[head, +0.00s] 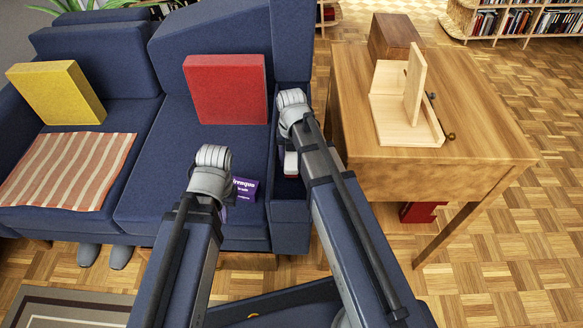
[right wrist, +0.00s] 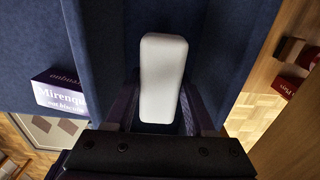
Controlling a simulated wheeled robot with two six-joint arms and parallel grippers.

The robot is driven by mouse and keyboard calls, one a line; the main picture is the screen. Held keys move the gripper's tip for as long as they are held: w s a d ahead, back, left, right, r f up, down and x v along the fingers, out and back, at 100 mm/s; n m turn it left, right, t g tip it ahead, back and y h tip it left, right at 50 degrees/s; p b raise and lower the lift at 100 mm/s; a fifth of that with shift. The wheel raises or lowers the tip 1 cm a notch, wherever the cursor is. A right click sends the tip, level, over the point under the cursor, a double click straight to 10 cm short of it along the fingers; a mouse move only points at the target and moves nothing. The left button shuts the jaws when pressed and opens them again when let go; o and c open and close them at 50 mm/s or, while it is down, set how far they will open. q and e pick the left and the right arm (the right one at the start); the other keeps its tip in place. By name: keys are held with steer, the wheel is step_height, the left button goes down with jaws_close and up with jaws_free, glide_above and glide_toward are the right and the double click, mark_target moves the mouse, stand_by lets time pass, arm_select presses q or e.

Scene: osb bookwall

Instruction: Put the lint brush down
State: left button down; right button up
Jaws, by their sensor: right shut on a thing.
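The lint brush (right wrist: 163,70) shows in the right wrist view as a pale, rounded, oblong block. My right gripper (right wrist: 162,88) is shut on it, with a dark finger on each side. In the head view, a small pale part of the brush (head: 291,164) shows beside my right forearm, over the sofa's right armrest; the forearm hides most of the right gripper. I cannot tell whether the brush touches the armrest. My left gripper (head: 222,208) is over the sofa's front, near a purple box; its fingers are mostly hidden behind its wrist.
The blue sofa (head: 150,190) holds a yellow cushion (head: 57,92), a red cushion (head: 226,89), a striped cloth (head: 68,172) and the purple box (head: 244,188).

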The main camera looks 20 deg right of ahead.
steer(key=shift+f+b, duration=1.2)
steer(key=shift+f, duration=0.35)
steer(key=shift+f, duration=0.1)
steer(key=shift+f, duration=0.15)
steer(key=o, duration=1.2)
